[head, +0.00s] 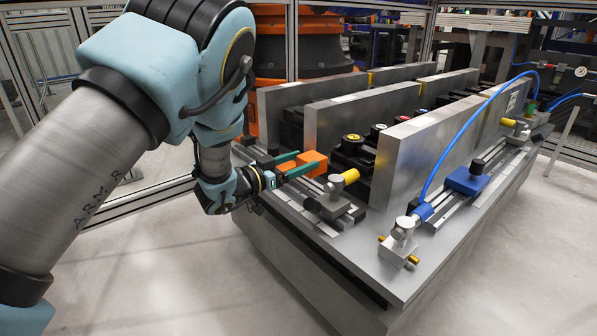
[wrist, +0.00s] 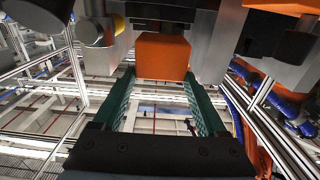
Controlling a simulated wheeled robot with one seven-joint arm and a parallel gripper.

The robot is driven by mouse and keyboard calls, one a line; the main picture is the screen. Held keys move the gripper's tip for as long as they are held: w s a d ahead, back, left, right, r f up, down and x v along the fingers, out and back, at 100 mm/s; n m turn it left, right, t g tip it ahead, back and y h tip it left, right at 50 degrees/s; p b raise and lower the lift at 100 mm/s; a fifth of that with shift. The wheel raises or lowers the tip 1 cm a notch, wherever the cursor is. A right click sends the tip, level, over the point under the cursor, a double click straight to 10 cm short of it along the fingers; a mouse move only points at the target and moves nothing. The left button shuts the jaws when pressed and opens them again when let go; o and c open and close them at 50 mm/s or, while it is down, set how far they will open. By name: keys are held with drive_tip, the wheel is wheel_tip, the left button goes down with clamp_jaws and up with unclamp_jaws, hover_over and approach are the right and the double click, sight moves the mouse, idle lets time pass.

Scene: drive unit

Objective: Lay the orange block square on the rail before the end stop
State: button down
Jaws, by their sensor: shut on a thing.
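The orange block (head: 314,160) is between the green fingers of my gripper (head: 306,161), near the left end of the metal bench. In the wrist view, the orange block (wrist: 162,57) sits at the tips of the two fingers (wrist: 160,78), which lie along its sides. The block looks roughly level in the head view.
Tall grey plates (head: 405,150) stand close to the right of the block, with black parts with coloured caps (head: 352,142) between them. A blue carriage (head: 465,181) on another rail and a blue hose (head: 450,130) are farther right.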

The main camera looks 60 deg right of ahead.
drive_tip(key=shift+f+b, duration=2.65)
drive_tip(key=shift+f, duration=0.65)
drive_tip(key=shift+f, duration=0.5)
drive_tip(key=shift+c, duration=0.9)
unclamp_jaws()
drive_tip(key=shift+o, duration=0.9)
drive_tip(key=shift+f, duration=0.1)
drive_tip(key=p+v, duration=0.2)
drive_tip(key=v, duration=0.8)
drive_tip(key=shift+a, duration=0.4)
